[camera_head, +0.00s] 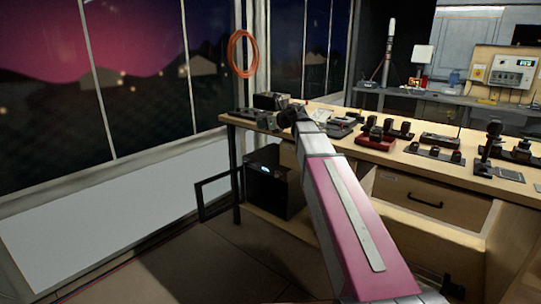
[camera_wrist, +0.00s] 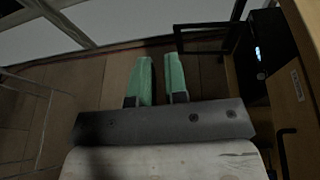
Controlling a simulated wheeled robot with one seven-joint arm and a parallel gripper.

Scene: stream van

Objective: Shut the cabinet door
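The black cabinet (camera_head: 268,185) stands under the left end of the workbench, with a small lit display on its front. Its door (camera_head: 199,203), a black frame with a see-through middle, stands swung open to the left. In the wrist view the cabinet (camera_wrist: 262,62) is at the upper right and the open door (camera_wrist: 179,40) is at the top, beyond the fingertips. My gripper (camera_wrist: 160,80) has two green fingers with an empty gap between them, apart from the door. In the head view my arm hides the gripper's fingers.
The workbench (camera_head: 375,153) carries several small devices and has drawers with black handles (camera_head: 425,200) below. A wooden panel (camera_wrist: 297,95) is close on the right in the wrist view. Windows and a white wall (camera_head: 90,225) bound the left. The floor before the door is clear.

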